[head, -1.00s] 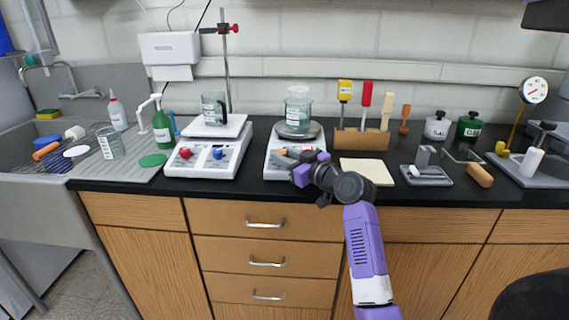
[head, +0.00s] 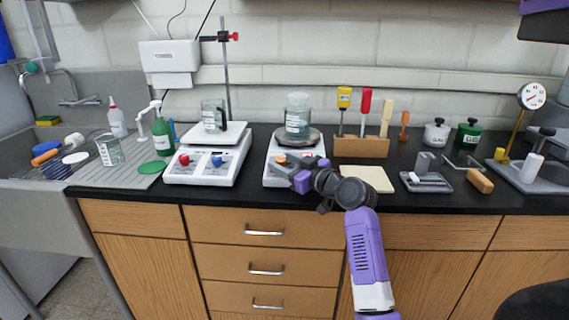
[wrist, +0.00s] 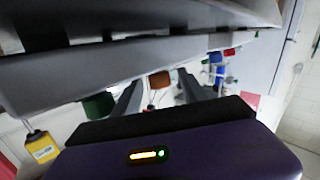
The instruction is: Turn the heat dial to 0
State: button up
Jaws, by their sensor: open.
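The right white hotplate (head: 274,180) stands on the black bench with a glass beaker (head: 298,121) on its round plate. My gripper (head: 285,162) is at its front panel, open, and hides much of it. An orange-brown dial (head: 281,158) shows at the fingertips; in the wrist view it lies between the two open fingers, apparently ungripped. A green dial (wrist: 98,105) is to its left there. Whether a finger touches the orange-brown dial is unclear. I cannot read any scale or label, nor tell which dial is for heat.
A wooden tool block (head: 361,147) and a cream pad (head: 367,177) are at the right. The drying area and sink are far left.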

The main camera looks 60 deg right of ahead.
jog(key=v, duration=0.7)
jog(key=shift+s+a+b, duration=0.15)
jog(key=shift+s+b, duration=0.2)
jog(key=shift+s, duration=0.05)
